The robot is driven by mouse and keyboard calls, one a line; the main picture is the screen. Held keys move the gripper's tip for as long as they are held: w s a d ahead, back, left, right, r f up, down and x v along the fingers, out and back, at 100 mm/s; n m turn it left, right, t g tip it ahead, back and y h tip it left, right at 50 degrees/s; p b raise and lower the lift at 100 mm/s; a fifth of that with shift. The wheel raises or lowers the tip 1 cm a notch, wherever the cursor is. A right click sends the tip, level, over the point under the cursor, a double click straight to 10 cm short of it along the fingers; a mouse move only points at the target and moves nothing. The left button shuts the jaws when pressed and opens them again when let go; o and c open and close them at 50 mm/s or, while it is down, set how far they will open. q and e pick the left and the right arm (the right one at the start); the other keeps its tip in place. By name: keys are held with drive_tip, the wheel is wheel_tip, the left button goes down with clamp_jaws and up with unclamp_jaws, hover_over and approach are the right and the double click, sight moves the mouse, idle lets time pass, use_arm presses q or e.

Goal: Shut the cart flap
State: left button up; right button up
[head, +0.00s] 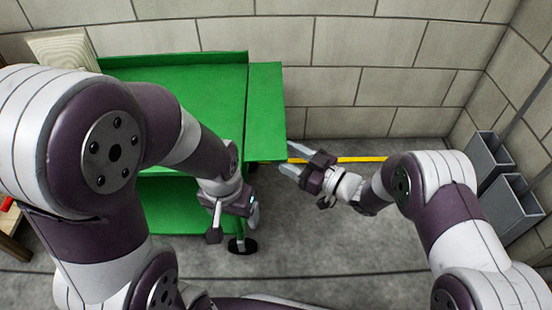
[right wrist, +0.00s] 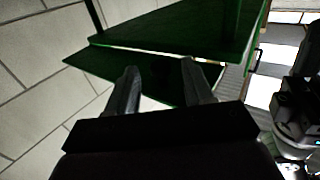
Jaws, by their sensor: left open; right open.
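The green cart (head: 190,90) stands against the back wall. Its flap (head: 266,110) is a green panel along the cart's right side, sticking outward beyond the edge rail; its exact tilt is hard to tell. My right gripper (head: 294,161) is open and empty, close to the flap's near right corner. In the right wrist view my right gripper (right wrist: 160,80) has its two fingers apart, with dark green panels (right wrist: 170,28) beyond them; I cannot tell whether they touch. My left gripper (head: 233,221) is by the cart's near right corner, with its fingers apart and partly hidden.
Grey bins (head: 510,205) stand along the right wall. A yellow line (head: 350,159) runs on the floor near the back wall. A stack of pale filters (head: 62,48) is behind the cart's left end. Bare floor (head: 330,240) lies between my arms.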

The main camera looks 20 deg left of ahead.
sight(276, 150)
drive_tip(key=b+x, duration=0.1)
drive_tip(key=x, duration=0.2)
drive_tip(key=shift+f, duration=0.15)
drive_tip(key=shift+w+a, duration=0.15)
drive_tip(key=shift+a, duration=0.2)
use_arm(q)
drive_tip(key=shift+f, duration=0.95)
